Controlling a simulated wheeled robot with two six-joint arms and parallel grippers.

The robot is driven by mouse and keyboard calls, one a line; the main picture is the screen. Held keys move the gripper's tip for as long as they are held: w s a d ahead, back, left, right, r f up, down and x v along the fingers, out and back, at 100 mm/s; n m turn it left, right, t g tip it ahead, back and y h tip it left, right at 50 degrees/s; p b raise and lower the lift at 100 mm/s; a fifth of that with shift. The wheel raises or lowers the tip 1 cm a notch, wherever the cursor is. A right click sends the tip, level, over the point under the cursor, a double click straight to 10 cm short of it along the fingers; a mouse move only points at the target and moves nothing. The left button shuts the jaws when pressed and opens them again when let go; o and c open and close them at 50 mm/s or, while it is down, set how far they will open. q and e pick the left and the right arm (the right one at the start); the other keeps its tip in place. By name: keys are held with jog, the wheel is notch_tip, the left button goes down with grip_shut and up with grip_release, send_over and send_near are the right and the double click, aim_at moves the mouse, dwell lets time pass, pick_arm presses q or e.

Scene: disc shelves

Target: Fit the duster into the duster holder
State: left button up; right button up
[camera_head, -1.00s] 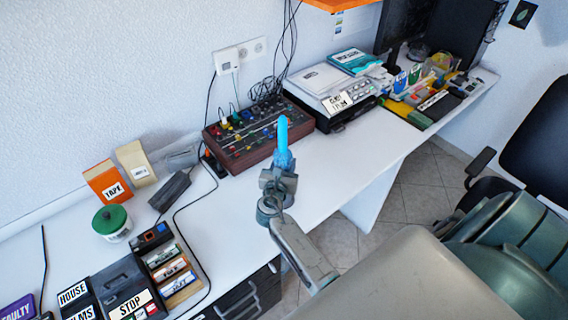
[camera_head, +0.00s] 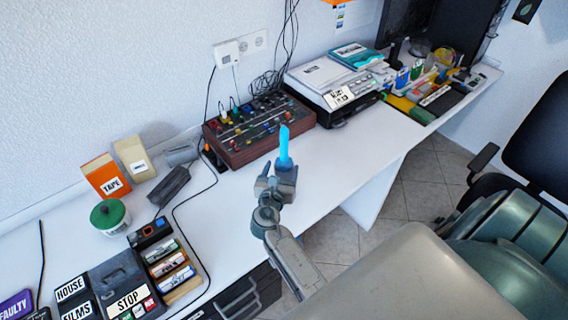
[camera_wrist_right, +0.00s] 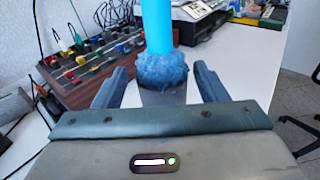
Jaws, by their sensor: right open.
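The duster (camera_head: 284,146) stands upright near the front edge of the white desk, with its light blue handle up and its darker fluffy head down. In the right wrist view the duster's fluffy head (camera_wrist_right: 161,70) sits above a grey piece (camera_wrist_right: 165,97), which may be the duster holder; most of it is hidden. My right gripper (camera_head: 277,180) is low beside the duster. Its two fingers are spread apart on either side, with visible gaps to the fluffy head. My left gripper is out of view.
A mixer with coloured knobs (camera_head: 258,128) stands behind the duster, and a printer (camera_head: 335,85) is further right. A green-lidded jar (camera_head: 110,215), an orange tape box (camera_head: 106,176) and a labelled tray (camera_head: 128,295) are at left. The desk (camera_head: 345,150) right of the duster is clear.

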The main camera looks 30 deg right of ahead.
jog(key=b+v, duration=0.1)
jog(key=v, duration=0.4)
jog(key=shift+s+a, duration=0.25)
jog(key=shift+s, duration=0.05)
